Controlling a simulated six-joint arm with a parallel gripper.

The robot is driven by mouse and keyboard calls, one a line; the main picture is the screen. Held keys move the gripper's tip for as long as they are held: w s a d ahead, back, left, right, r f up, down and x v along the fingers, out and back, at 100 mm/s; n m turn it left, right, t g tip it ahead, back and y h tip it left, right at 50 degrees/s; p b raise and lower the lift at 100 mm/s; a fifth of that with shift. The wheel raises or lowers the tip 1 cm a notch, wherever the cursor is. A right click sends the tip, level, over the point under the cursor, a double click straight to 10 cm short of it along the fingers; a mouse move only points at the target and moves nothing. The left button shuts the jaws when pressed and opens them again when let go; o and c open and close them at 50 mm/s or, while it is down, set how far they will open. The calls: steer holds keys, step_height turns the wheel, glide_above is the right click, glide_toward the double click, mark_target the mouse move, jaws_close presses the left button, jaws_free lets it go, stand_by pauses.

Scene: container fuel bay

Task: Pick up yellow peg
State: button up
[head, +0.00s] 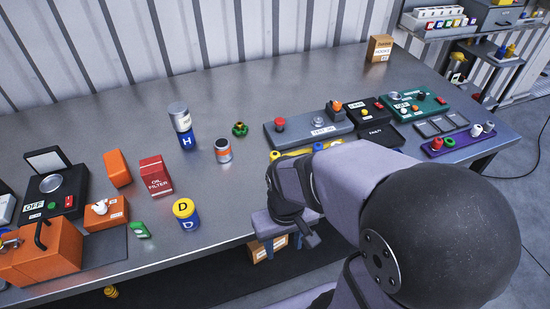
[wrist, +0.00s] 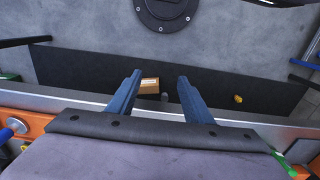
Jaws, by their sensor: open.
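My gripper (wrist: 160,76) is open in the wrist view, with nothing between its two dark blue fingers. They reach out over the bench's front edge, above the floor. Small yellow pieces (head: 275,155) show beside a blue one (head: 318,146) on the bench, just behind my wrist. They are partly hidden, and I cannot tell whether one is the yellow peg. A small yellow object (head: 111,292) also lies on the floor at the lower left. A yellow object (wrist: 238,98) shows on the dark floor mat in the wrist view.
A yellow-blue can (head: 186,213), a red oil filter box (head: 156,176) and an orange toolbox (head: 45,255) stand on the left. Grey (head: 310,128) and green (head: 415,103) control panels stand behind my arm. A purple tray (head: 460,141) is at the right. The bench's back middle is clear.

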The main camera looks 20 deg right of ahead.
step_height(320, 180, up, 7)
steer(key=n+t+h+b, duration=0.25)
steer(key=n+h, duration=1.05)
steer(key=n, duration=0.8)
glide_toward(271, 159)
step_height(271, 159, up, 3)
steer(key=d, duration=0.2)
steer(key=f, duration=0.3)
steer(key=shift+w+f+m+p, duration=0.25)
steer(key=shift+w+m+p, duration=0.05)
steer(key=shift+w, duration=0.05)
steer(key=shift+f, duration=0.35)
steer(key=shift+p+x, duration=0.7)
steer(key=shift+x, duration=0.8)
steer(key=shift+p+x, duration=0.85)
steer(key=shift+x, duration=1.35)
